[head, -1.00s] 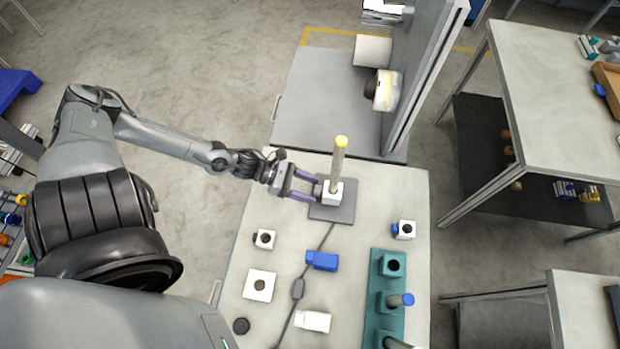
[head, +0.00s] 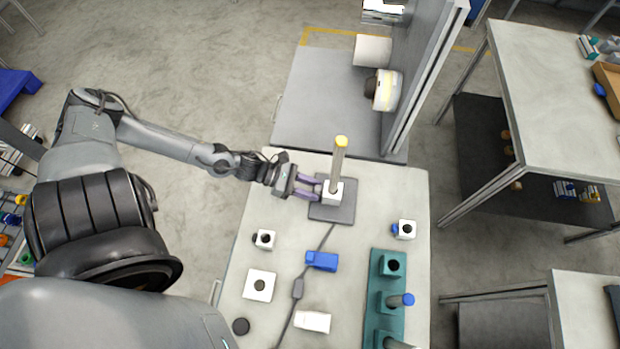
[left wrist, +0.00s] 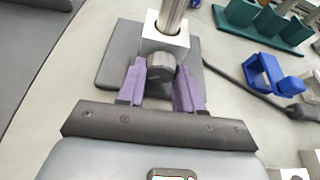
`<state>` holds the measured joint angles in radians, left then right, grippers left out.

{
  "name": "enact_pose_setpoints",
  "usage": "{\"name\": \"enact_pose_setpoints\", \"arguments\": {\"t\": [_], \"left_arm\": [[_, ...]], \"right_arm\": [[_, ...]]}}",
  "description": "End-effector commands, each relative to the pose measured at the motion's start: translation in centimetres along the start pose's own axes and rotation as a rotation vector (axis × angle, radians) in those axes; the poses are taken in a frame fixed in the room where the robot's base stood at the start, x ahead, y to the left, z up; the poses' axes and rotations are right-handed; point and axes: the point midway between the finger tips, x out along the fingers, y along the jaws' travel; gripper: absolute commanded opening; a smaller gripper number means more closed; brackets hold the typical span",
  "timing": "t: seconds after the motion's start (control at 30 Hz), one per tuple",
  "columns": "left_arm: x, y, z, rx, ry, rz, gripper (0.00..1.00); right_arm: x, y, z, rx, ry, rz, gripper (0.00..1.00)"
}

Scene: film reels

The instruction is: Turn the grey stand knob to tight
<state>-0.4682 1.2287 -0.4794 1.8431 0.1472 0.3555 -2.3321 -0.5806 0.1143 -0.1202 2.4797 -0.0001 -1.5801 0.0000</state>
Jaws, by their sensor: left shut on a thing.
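The grey stand knob (left wrist: 160,67) sticks out of the near side of a white block (left wrist: 166,40) in the left wrist view. A metal post (head: 338,163) with a yellow top rises from the block, which stands on a dark grey base plate (head: 343,213) on the bench. My left gripper (head: 319,190) reaches in from the left at the block. Its purple fingers (left wrist: 160,78) lie on either side of the knob and are shut on it. The fingers hide the knob in the head view. My right gripper is not in view.
A dark cable (head: 325,238) runs from the base plate toward the front. A blue clamp-like part (head: 322,261), small white blocks (head: 264,240) and a teal rack (head: 379,260) lie on the bench. A tall grey panel (head: 420,70) stands behind.

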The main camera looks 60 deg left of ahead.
Motion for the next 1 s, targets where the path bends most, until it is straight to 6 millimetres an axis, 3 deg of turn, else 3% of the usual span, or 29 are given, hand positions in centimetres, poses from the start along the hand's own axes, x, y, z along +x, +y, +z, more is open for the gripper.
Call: {"name": "enact_pose_setpoints", "arguments": {"t": [0.3, 0.67, 0.7, 0.83, 1.0], "left_arm": [[-0.03, -0.22, 0.08, 0.265, 0.000, 0.111, 0.05], [-0.01, -0.18, 0.02, 0.294, 0.000, 0.122, 0.05], [-0.01, -0.18, 0.02, 0.294, 0.000, 0.122, 0.41], [-0.02, -0.18, 0.01, 0.293, 0.000, 0.122, 0.61], [-0.02, -0.17, -0.01, 0.292, 0.001, 0.122, 0.61]], "right_arm": [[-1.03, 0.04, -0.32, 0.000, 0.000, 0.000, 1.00], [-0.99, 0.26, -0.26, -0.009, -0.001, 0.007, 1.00], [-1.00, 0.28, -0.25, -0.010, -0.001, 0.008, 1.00], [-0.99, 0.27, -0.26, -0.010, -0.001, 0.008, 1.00], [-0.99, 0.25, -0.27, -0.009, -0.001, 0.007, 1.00]]}}
